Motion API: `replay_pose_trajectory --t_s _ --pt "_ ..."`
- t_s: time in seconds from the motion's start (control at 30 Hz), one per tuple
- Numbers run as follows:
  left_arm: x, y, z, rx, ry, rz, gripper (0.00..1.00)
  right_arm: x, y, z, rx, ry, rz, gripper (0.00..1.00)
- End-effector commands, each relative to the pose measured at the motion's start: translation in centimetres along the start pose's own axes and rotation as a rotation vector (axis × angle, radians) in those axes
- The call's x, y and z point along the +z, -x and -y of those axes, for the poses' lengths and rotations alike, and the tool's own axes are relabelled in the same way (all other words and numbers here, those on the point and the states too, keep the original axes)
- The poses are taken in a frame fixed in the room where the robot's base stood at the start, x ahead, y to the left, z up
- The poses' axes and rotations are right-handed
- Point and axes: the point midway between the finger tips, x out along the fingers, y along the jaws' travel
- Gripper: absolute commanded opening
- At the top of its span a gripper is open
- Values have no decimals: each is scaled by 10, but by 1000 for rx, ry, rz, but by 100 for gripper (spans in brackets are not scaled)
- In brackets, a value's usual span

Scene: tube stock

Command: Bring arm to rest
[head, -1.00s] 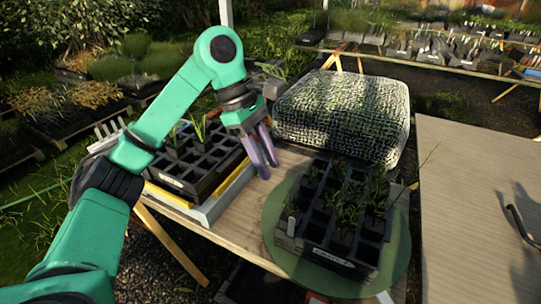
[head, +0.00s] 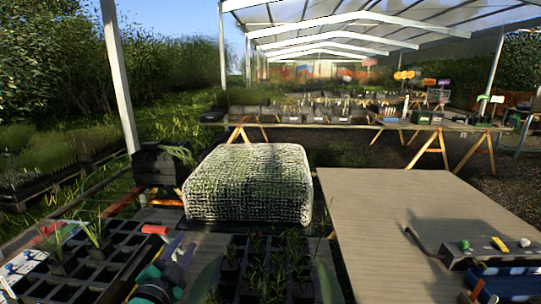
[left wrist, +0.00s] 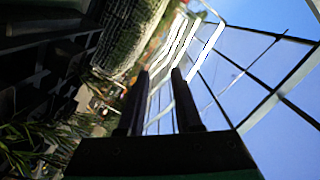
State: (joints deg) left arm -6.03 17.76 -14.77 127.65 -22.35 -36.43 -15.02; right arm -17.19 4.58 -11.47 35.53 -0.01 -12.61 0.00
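My left gripper (head: 178,248) shows low in the head view, left of centre, with its purple fingers pointing up and away. It is between the left cell tray (head: 85,270) and the middle tray of seedlings (head: 262,268). Most of my left arm is below the picture. In the left wrist view the two dark fingers (left wrist: 160,74) stand apart with nothing between them. The gripper is open and empty. My right gripper is in no view.
A mesh-covered block (head: 250,185) stands behind the trays. A bare wooden table (head: 400,215) lies to the right, with a handled tray (head: 490,250) and a blue crate (head: 505,283) at its near right. Benches of pots (head: 330,118) stand farther back under the roof frame.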

Motion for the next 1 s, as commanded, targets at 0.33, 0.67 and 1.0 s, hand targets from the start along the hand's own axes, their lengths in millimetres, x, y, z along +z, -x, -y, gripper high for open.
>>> replay_pose_trajectory --t_s 0.33,0.67,1.0 --pt "149 122 -132 409 505 738 34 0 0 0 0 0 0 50" --pt "198 206 -208 604 659 1098 34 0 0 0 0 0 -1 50" --pt "296 208 -327 645 635 1151 34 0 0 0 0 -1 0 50"
